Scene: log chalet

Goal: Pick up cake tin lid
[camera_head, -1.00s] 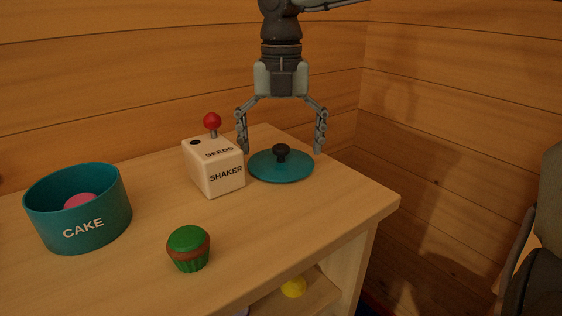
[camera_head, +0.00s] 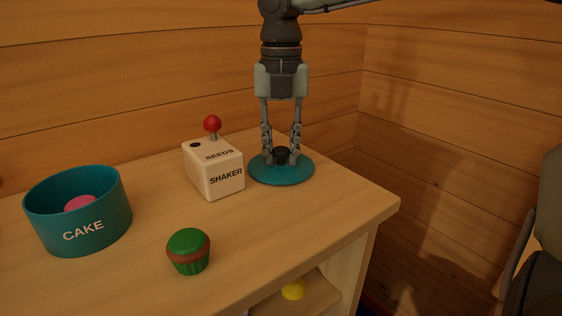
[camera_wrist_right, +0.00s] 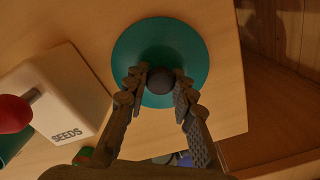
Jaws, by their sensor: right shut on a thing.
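The cake tin lid (camera_head: 303,172) is a flat teal disc with a dark knob in its middle. It lies on the wooden cabinet top near the right back. My right gripper (camera_head: 282,157) points down over it, its fingers shut on the knob. The right wrist view shows the lid (camera_wrist_right: 194,50) with the knob (camera_wrist_right: 160,80) between the fingertips of the right gripper (camera_wrist_right: 159,86). The teal cake tin (camera_head: 112,222), marked CAKE, stands at the left with something pink inside. My left gripper is not in view.
A white seeds shaker (camera_head: 214,172) with a red-knobbed lever stands just left of the lid. A green-topped cupcake (camera_head: 188,251) sits near the front edge. A yellow thing (camera_head: 293,289) lies on a lower shelf. Log walls rise behind and at right.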

